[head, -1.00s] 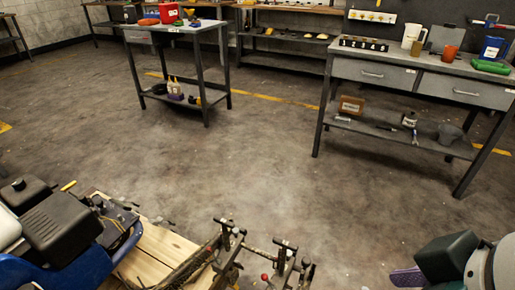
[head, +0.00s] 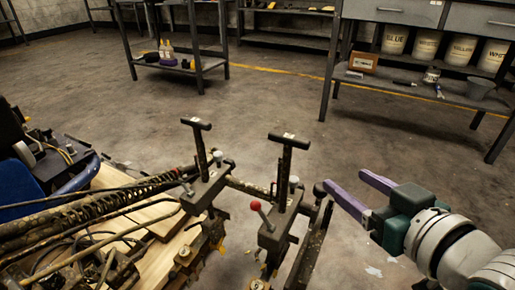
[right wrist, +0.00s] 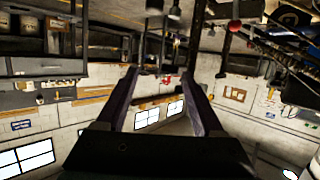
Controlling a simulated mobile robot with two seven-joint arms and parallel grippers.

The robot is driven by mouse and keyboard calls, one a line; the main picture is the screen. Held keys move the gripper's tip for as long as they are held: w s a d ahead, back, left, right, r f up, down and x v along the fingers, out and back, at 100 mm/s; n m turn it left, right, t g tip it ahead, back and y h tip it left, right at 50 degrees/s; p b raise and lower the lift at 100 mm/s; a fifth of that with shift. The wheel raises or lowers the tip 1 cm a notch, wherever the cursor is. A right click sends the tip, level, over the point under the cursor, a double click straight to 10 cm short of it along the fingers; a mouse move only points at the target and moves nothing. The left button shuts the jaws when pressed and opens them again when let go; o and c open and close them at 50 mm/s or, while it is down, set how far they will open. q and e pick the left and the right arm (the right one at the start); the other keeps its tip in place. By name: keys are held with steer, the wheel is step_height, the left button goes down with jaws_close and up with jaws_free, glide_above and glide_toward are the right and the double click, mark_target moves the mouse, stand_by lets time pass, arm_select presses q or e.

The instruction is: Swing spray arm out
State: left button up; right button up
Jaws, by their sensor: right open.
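The line striper (head: 60,180) fills the lower left of the head view, with a blue body, hoses and a coil spring. At its near side is a metal assembly with two black T-handles, one left (head: 200,150) and one right (head: 285,170). A lever with a red ball knob (head: 255,205) stands beside the right T-handle; a red knob also shows in the right wrist view (right wrist: 234,25). Which part is the spray arm I cannot tell for sure. My right gripper (head: 347,181) is open and empty, its purple fingers just right of the assembly, apparently apart from it. My left gripper is out of view.
Wooden planks (head: 150,215) lie under the striper. A grey workbench (head: 425,90) with labelled buckets stands at the back right, and a smaller cart (head: 190,70) at the back centre. The floor (head: 270,105) between is clear.

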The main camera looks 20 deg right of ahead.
mark_target(324, 195)
step_height(324, 195, down, 12)
steer(key=d+t+b, duration=0.2)
steer(key=t+b, duration=0.1)
steer(key=b, duration=0.8)
steer(key=shift+t, duration=0.3)
steer(key=w+b, duration=0.1)
steer(key=w, duration=0.2)
steer(key=w+b, duration=0.2)
steer(key=w, duration=0.1)
steer(key=w+b, duration=0.1)
steer(key=w, duration=0.2)
steer(key=shift+w+d+r, duration=0.2)
steer(key=shift+w+d, duration=0.1)
steer(key=shift+d, duration=0.1)
steer(key=shift+w+b, duration=0.3)
steer(key=shift+w, duration=0.05)
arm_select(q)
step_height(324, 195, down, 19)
arm_select(e)
steer(key=shift+r, duration=0.1)
steer(key=shift+c, duration=0.3)
steer(key=c, duration=0.8)
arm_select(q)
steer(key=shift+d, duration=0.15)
arm_select(e)
jaws_close()
